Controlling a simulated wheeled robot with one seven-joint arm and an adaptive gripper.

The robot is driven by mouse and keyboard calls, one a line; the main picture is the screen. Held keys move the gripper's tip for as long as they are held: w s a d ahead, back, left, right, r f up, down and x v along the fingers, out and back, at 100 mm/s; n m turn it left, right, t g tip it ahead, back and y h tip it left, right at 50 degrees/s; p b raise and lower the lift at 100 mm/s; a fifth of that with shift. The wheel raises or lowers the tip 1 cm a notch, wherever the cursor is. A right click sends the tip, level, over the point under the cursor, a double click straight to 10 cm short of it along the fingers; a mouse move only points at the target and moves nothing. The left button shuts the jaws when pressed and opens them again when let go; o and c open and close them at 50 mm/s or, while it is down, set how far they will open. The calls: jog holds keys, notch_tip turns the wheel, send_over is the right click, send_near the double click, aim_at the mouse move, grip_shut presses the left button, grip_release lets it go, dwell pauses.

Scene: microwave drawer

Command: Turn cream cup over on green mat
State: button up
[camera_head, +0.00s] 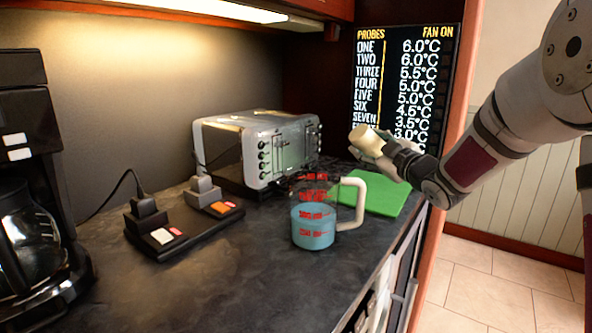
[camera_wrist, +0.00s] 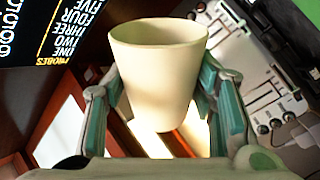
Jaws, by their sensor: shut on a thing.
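The cream cup (camera_head: 361,137) is held in the air above the back part of the green mat (camera_head: 392,203), apart from it. In the head view it looks tilted. My gripper (camera_head: 379,147) is shut on the cup. In the wrist view the cup (camera_wrist: 158,75) sits between the two fingers of my gripper (camera_wrist: 161,95), with its wider end toward the picture's top. The display's writing is upside down in that view. The mat lies flat near the counter's right edge, partly hidden by the measuring jug.
A clear measuring jug (camera_head: 313,228) with blue contents and a pale handle stands in front of the mat. A silver toaster (camera_head: 262,150) is behind on the left. A switched power strip (camera_head: 185,230) and a coffee maker (camera_head: 30,220) stand farther left. A display (camera_head: 405,85) rises behind the cup.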

jog(key=m, duration=0.3)
jog(key=shift+p, duration=0.3)
jog(key=m+p, duration=0.2)
jog(key=m, duration=0.2)
jog(key=shift+r, duration=0.15)
jog(key=shift+m+t+h+p, duration=0.3)
jog(key=shift+m+h+p, duration=0.1)
jog(key=shift+m, duration=0.8)
